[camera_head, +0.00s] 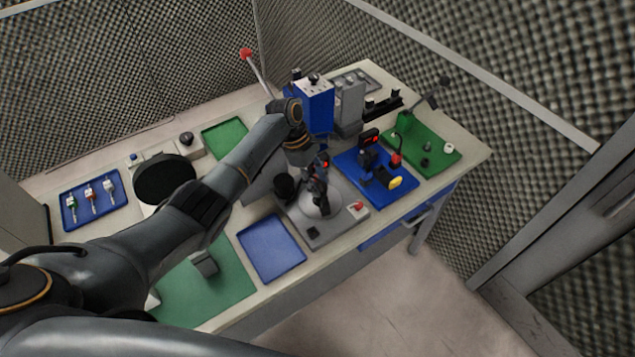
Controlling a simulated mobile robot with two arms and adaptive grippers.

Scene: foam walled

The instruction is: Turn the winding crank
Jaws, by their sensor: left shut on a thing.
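My left gripper (319,192) reaches down over a grey device (330,232) in the middle of the bench. It is shut on what appears to be the winding crank's handle, which the fingers mostly hide. A pale rounded part (312,208) of the device shows just below and beside the fingers. A red button (357,206) and a small black block (313,232) sit on the device's base. The crank's exact angle cannot be made out. My right gripper is not in view.
A blue press (314,104) with a red-knobbed lever (246,54) stands behind. A blue fixture mat (348,165) and a green mat (440,158) with parts lie to the right. An empty blue tray (270,249) lies left of the device. Foam walls enclose the bench.

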